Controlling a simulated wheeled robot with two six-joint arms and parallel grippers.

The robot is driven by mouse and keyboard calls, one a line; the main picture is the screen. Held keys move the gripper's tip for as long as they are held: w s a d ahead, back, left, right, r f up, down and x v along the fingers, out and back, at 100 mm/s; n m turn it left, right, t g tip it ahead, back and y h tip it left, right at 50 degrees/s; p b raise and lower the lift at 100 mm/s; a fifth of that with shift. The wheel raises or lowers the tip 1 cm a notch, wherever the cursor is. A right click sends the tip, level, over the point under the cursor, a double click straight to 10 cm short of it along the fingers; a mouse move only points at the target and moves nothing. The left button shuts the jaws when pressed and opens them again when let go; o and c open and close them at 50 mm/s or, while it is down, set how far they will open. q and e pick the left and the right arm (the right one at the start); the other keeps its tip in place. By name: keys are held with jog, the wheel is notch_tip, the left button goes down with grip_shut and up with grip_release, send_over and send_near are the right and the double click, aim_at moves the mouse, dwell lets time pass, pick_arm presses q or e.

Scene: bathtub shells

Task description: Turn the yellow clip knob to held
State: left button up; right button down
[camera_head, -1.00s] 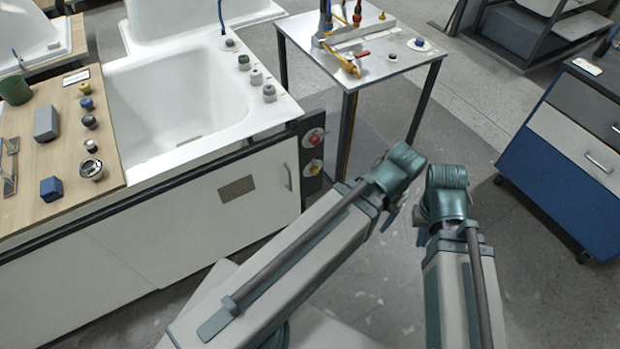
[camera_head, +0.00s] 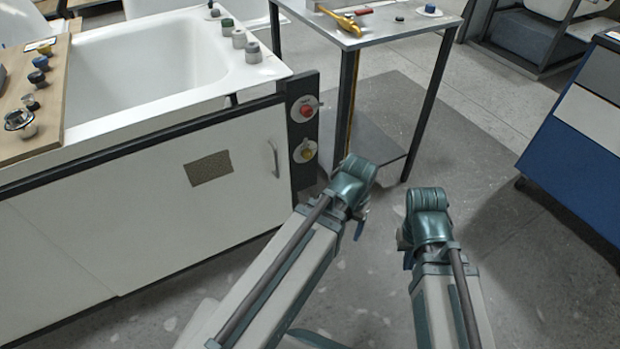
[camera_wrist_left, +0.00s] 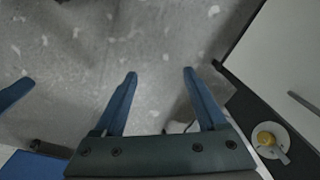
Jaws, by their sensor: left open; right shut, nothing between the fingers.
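The yellow clip knob (camera_head: 304,153) sits on a round white plate on the dark upright panel at the tub cabinet's right end, below a red knob. In the left wrist view the yellow knob (camera_wrist_left: 266,139) is at the lower right, with a small grey tab beside it. My left gripper (camera_wrist_left: 160,76) is open and empty over the floor, apart from the knob. In the head view its fingers are mostly hidden behind its wrist. My right gripper (camera_head: 408,258) is shut and empty, low to the right; its fingers show only partly.
The red knob (camera_head: 306,108) is just above the yellow one. The cabinet door has a handle (camera_head: 274,158). A metal table (camera_head: 385,30) with tools stands behind, its legs close to the panel. A blue cabinet (camera_head: 575,170) is at the right. The floor between is clear.

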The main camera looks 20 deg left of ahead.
pick_arm(q)
jog(key=w+a+f+n+t+y+b, duration=0.1)
jog(key=w+a+f+b, duration=0.15)
jog(key=f+b, duration=0.55)
jog(key=w+a+f+n+y+b, duration=0.15)
jog(key=a+f+b, duration=0.25)
jog(key=f+b, duration=0.4)
jog(key=w+a+f+n+t+y+b, duration=0.1)
jog(key=w+a+f+n+y+b, duration=0.15)
jog(key=f+b, duration=0.55)
jog(key=w+r+n+t+y, duration=0.2)
jog(key=w+r+t+y, duration=0.2)
jog(key=r, duration=0.5)
jog(key=w+r+n+t+y, duration=0.2)
jog(key=w+r+t+y, duration=0.2)
jog(key=r, duration=0.5)
jog(key=shift+w+r+n+t+y+b, duration=0.3)
jog(key=shift+w+n+y+b, duration=0.15)
jog(key=shift+w, duration=0.45)
jog(key=shift+a, duration=0.1)
